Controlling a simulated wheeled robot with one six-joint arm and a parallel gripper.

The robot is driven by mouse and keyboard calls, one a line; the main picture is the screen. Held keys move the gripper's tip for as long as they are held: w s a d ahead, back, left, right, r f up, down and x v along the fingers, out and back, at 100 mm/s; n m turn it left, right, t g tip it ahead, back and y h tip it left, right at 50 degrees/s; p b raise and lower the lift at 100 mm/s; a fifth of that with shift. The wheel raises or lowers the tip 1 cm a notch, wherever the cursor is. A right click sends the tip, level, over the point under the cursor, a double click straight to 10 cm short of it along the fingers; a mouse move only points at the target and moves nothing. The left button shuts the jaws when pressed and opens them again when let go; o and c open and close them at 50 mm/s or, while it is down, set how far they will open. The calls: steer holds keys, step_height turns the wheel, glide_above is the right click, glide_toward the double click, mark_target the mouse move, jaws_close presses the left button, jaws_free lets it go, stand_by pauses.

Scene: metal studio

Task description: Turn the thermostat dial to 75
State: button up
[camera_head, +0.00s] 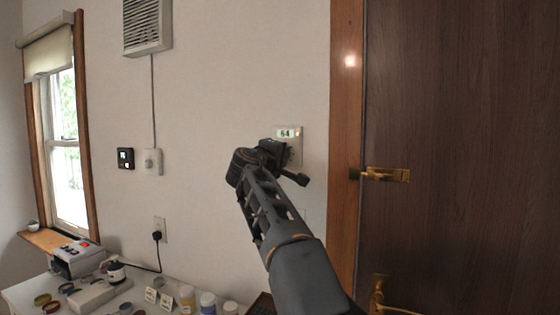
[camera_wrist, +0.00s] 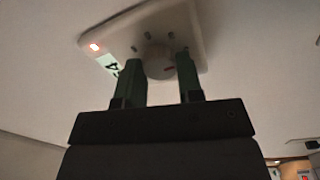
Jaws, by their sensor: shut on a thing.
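The thermostat (camera_head: 297,133) is a pale plate on the wall beside the wooden door frame. Its small lit display reads 64 in the head view, and a small reddish light shows on the plate. In the wrist view the thermostat (camera_wrist: 201,22) is tilted, with its round whitish dial (camera_wrist: 158,60) between my two fingers. The dial has a reddish mark near its edge, with dark marks around it on the plate. My gripper (camera_wrist: 160,78) is shut on the dial. In the head view my gripper (camera_head: 287,158) hides the dial and the plate's lower left.
A dark door with a brass latch (camera_head: 385,174) is to the right. A black wall device (camera_head: 125,158) and a white switch (camera_head: 152,161) are to the left. A cluttered table (camera_head: 20,290) stands below left. The wall around the thermostat is mostly clear.

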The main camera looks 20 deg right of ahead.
steer(key=shift+m, duration=0.5)
steer(key=o, duration=0.9)
steer(key=b+v, duration=0.4)
steer(key=v, duration=1)
steer(key=shift+w, duration=0.1)
